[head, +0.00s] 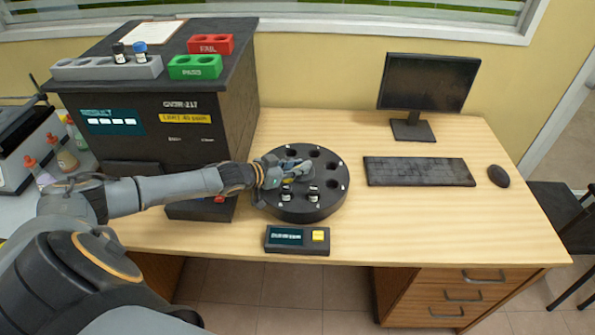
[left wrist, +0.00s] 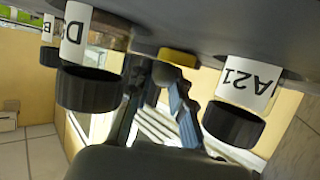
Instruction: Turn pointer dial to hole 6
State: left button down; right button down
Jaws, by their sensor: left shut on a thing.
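The black round carousel (head: 305,211) stands on the desk, with several holes around its top. Two vials with white labels, one at the left (head: 286,193) and one at the right (head: 312,192), sit in its front holes. My left gripper (head: 297,170) is over the carousel's middle, shut on the pointer dial, which its fingers mostly hide. In the left wrist view, upside down, the fingers (left wrist: 181,108) reach toward a yellow part (left wrist: 178,57) between black-capped vials. One label reads A21 (left wrist: 250,82), another starts with D (left wrist: 77,35). Hole numbers are too small to read. My right gripper is not in view.
A small console (head: 297,240) with a yellow button lies in front of the carousel. The dark analyser (head: 215,125) stands behind left, bearing a grey vial rack (head: 75,70), green tray (head: 195,68) and red tray (head: 210,44). Keyboard (head: 418,171) and monitor (head: 428,82) are right.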

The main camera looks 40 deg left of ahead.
pick_arm(q)
jog(key=shift+w+a+r+m+h, duration=0.15)
jog(key=shift+a+m+h, duration=0.05)
jog(key=shift+m+h, duration=0.5)
jog(key=shift+h, duration=0.1)
jog(key=shift+g, duration=0.3)
jog(key=shift+m+g+h+p, duration=0.4)
jog(key=shift+m+h+p, duration=0.3)
jog(key=shift+m+h, duration=0.1)
jog(key=shift+p, duration=0.3)
jog(key=shift+m+h, duration=0.3)
jog(key=c, duration=1.2)
grip_release()
